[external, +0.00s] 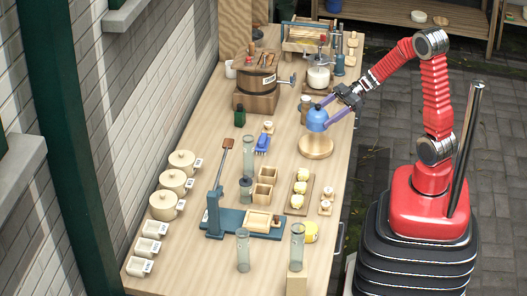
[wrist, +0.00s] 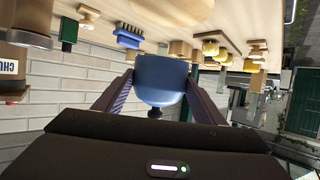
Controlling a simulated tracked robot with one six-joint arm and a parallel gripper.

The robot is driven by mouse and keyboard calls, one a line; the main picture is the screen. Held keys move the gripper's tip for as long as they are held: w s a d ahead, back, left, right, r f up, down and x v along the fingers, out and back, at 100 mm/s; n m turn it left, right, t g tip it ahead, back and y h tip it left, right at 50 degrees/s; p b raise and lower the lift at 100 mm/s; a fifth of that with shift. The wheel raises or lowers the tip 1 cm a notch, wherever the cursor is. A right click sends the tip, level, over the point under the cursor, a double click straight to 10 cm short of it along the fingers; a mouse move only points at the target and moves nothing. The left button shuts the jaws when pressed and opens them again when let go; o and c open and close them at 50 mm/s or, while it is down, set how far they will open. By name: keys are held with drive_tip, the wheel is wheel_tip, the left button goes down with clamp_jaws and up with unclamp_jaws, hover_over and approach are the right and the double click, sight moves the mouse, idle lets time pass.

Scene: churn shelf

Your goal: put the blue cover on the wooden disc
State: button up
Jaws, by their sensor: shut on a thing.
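The blue cover (external: 317,121) is a dome with a dark knob. My gripper (external: 327,115) is shut on it and holds it up, its two fingers at either side of the dome. In the wrist view the blue cover (wrist: 160,80) sits between my gripper's fingers (wrist: 158,92), with its knob toward the wrist. The round wooden disc (external: 316,147) lies on the table just below the cover in the external view. Part of the disc (wrist: 178,12) shows at the top of the wrist view. The cover looks apart from the disc.
A wooden churn (external: 256,80) and a white jar with a wooden base (external: 318,77) stand behind. A blue brush (external: 263,144) and a glass cylinder (external: 248,155) are left of the disc. A board with yellow-white pieces (external: 300,190) lies in front.

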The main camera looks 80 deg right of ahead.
hover_over(322, 141)
drive_tip(key=shift+a+f, duration=0.1)
drive_tip(key=shift+f, duration=1.95)
drive_tip(key=shift+f, duration=2.1)
drive_tip(key=o, duration=1)
drive_tip(key=shift+f, duration=0.1)
drive_tip(key=shift+o, duration=0.2)
drive_tip(key=v, duration=1.2)
